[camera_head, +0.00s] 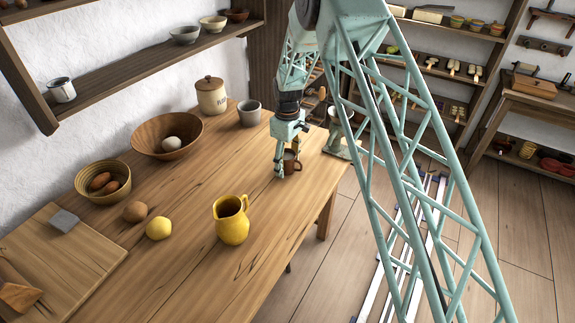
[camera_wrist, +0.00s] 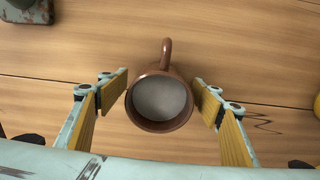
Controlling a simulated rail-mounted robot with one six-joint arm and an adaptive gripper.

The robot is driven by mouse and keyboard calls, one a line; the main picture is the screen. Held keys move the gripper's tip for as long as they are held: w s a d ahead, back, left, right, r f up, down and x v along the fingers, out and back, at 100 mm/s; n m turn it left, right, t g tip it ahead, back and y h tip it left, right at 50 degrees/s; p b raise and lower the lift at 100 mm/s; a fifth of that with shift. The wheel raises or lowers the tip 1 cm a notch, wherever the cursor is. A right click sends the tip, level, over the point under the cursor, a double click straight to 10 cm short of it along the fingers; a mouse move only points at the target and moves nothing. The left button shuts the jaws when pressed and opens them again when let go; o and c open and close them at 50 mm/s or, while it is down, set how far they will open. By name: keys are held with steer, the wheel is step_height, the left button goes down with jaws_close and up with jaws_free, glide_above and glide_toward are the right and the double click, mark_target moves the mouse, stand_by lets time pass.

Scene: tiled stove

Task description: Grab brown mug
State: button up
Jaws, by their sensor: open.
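The brown mug (camera_wrist: 161,127) stands upright on the wooden table between the two fingers of my gripper (camera_wrist: 161,96) in the wrist view. Its handle points toward the top of that view and its inside looks pale grey. The fingers are open, with a small gap showing on each side of the mug. In the head view the brown mug (camera_head: 292,163) is partly hidden behind my gripper (camera_head: 285,168), near the table's right edge.
A yellow jug (camera_head: 231,220) stands nearer on the table (camera_head: 190,260). A grey cup (camera_head: 249,113) and a lidded canister (camera_head: 211,95) stand behind, to the left. A wooden bowl (camera_head: 150,125) lies farther left. A metal device (camera_head: 343,140) stands at the right edge.

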stand_by(0.3)
steer(key=c, duration=1.1)
steer(key=shift+c, duration=0.2)
steer(key=shift+r, duration=0.35)
steer(key=shift+r+p, duration=0.3)
steer(key=shift+r, duration=1.1)
steer(key=shift+s+d+r+p, duration=0.2)
steer(key=shift+s+d, duration=0.4)
steer(key=shift+s, duration=1.95)
steer(key=shift+s+d+r+p, duration=0.1)
steer(key=shift+s+d+r, duration=0.35)
steer(key=shift+s, duration=2.05)
steer(key=shift+s+d+r+p, duration=0.1)
steer(key=shift+s+d, duration=0.65)
steer(key=shift+s, duration=1.8)
steer(key=shift+s, duration=0.15)
